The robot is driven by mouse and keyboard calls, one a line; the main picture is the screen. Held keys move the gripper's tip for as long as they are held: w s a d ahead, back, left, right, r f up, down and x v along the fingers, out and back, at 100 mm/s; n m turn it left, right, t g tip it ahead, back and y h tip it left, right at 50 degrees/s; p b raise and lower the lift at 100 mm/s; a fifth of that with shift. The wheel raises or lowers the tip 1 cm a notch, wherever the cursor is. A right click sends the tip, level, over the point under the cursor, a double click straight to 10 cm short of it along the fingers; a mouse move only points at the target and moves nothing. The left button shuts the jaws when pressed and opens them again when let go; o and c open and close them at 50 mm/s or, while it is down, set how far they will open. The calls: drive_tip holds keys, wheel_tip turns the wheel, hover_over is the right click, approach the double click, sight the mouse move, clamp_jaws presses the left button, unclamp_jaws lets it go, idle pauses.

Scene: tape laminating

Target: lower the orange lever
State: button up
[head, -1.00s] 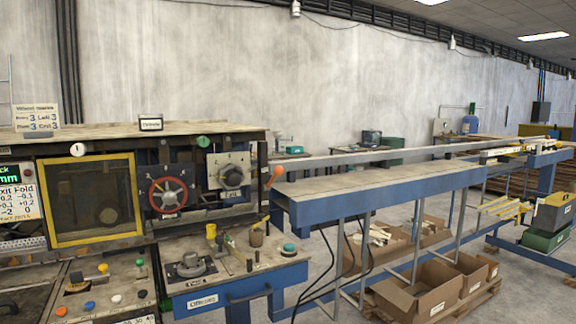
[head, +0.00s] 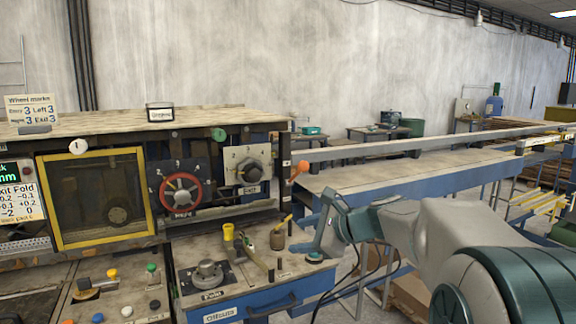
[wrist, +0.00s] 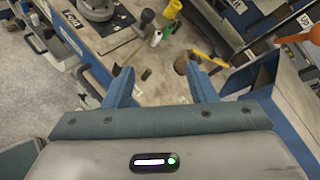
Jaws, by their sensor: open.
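The orange lever (head: 299,168) has a round orange knob and sticks out at the right end of the machine, slanting up. In the wrist view its orange end (wrist: 296,38) shows at the top right, cut by the picture edge. My gripper (head: 304,234) is below the lever in the head view, with its blue fingers pointing left. In the wrist view my gripper (wrist: 157,74) is open, with nothing between the fingers. The lever lies off to the right of the fingers, apart from them.
A small bench (head: 250,286) with a yellow cup (head: 228,231), a brown pot (head: 277,240) and a yellow-handled tool stands below the lever. The red wheel (head: 181,195) is on the machine front. A long blue-edged table (head: 400,176) runs right, behind my arm.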

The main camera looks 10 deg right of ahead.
sight(305, 168)
drive_tip(key=w+d+r+m+t+p, duration=0.1)
drive_tip(key=w+d+r+m+t, duration=0.5)
drive_tip(key=w+d+r+m, duration=0.45)
drive_tip(key=shift+n+y, duration=0.35)
drive_tip(key=shift+y, duration=0.05)
drive_tip(key=p+x, duration=0.1)
drive_tip(key=x, duration=0.3)
drive_tip(key=p+x, duration=0.2)
drive_tip(key=x, duration=0.3)
drive_tip(key=p+x, duration=0.1)
drive_tip(key=x, duration=0.4)
drive_tip(key=shift+a+f, duration=0.25)
drive_tip(key=shift+f, duration=0.1)
clamp_jaws()
